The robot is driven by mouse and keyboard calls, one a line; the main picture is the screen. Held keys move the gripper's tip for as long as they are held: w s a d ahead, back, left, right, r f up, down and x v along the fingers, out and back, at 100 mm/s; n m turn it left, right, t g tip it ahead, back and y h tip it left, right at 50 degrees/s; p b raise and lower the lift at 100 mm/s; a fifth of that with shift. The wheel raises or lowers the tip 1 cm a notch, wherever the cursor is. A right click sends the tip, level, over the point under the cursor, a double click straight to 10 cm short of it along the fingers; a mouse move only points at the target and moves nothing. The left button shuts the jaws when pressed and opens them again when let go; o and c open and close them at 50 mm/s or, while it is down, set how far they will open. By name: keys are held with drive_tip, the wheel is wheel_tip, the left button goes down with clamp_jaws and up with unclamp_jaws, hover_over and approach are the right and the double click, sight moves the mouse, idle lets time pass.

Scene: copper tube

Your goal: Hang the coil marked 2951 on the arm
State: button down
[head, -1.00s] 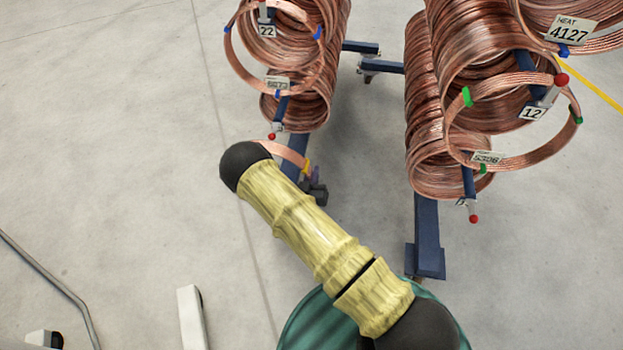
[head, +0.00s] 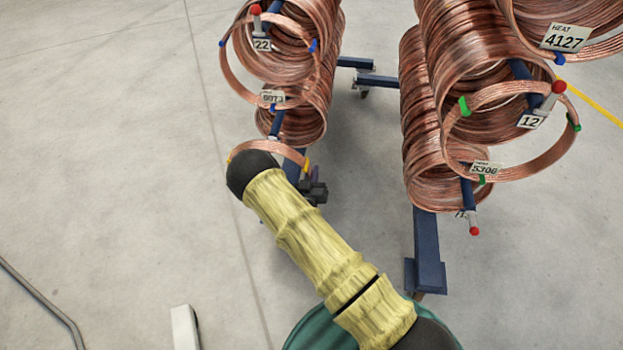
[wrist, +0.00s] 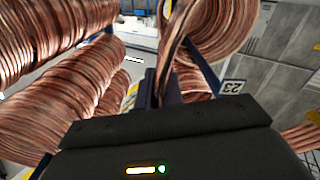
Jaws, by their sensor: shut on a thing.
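My gripper (head: 313,190) is shut on a copper coil (head: 270,146) with a yellow band. My own yellow-sleeved arm covers much of this coil in the head view, and no tag on it is readable. In the wrist view the held coil (wrist: 174,48) rises from between the dark fingers (wrist: 163,88). The coil is in front of the lower end of the left rack, near a blue rack arm (head: 277,125) that carries coils. I cannot tell whether they touch. No tag reading 2951 is legible.
The left rack has a plate 22 (head: 262,44) and a blue-banded coil (head: 228,75) on an arm with a red tip. The right rack has a plate 12 (head: 530,121), a green-banded coil tagged 5306 (head: 548,160), and a tag 4127 (head: 566,38). The wrist view shows a plate 23 (wrist: 233,87).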

drive_tip(key=f+b+x, duration=0.1)
drive_tip(key=b+x, duration=0.7)
drive_tip(key=x, duration=0.7)
drive_tip(key=shift+f, duration=0.25)
idle(1.2)
drive_tip(key=shift+w, duration=0.1)
drive_tip(key=c, duration=1.5)
unclamp_jaws()
drive_tip(key=shift+o, duration=0.2)
drive_tip(key=p+v, duration=0.6)
drive_tip(key=v, duration=1.1)
drive_tip(key=shift+s+f, duration=0.15)
drive_tip(key=shift+s, duration=0.15)
